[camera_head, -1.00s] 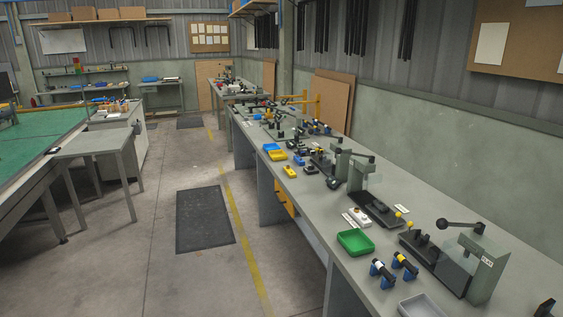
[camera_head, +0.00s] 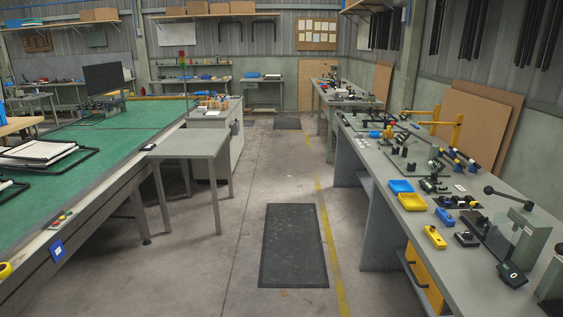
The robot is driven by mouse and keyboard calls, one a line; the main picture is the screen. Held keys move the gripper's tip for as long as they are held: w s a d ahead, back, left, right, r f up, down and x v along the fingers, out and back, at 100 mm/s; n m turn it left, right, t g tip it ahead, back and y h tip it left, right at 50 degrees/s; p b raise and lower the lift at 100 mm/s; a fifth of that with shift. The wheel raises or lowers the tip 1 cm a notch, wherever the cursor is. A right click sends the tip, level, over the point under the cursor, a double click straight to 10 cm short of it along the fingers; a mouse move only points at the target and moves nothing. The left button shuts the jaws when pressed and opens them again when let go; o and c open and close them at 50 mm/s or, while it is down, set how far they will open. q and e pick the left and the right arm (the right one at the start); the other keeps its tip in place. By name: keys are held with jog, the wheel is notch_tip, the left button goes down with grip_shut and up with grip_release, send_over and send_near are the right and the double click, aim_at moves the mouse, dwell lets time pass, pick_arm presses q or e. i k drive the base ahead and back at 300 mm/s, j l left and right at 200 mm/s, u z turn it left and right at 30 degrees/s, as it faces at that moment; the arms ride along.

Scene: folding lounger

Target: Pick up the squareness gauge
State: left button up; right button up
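I cannot pick out a squareness gauge for certain at this distance. Many small tools and fixtures stand on the long grey workbench (camera_head: 522,243) at the right and are too small to name surely. Large green-topped table (camera_head: 130,128) at the left carries dark frames with pale panels (camera_head: 42,152) lying flat. Neither of my grippers shows in the head view.
A small grey table (camera_head: 188,145) adjoins the green table's right side. A dark floor mat (camera_head: 293,246) lies in the open aisle beside a yellow floor line (camera_head: 330,250). Blue and yellow bins (camera_head: 411,202) and a lever press (camera_head: 520,235) stand on the right bench.

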aim_at(343, 117)
jog(key=i, duration=3.35)
jog(key=i+j+z, duration=0.1)
jog(key=i+z, duration=0.2)
jog(key=i, duration=0.25)
jog(key=i+j+z, duration=0.25)
jog(key=i, duration=0.25)
jog(key=i+j+z, duration=0.3)
jog(key=i, duration=0.2)
jog(key=i+j+z, duration=0.3)
jog(key=i, duration=0.2)
jog(key=i+j+z, duration=0.45)
jog(key=i+j, duration=0.7)
jog(key=i, duration=0.15)
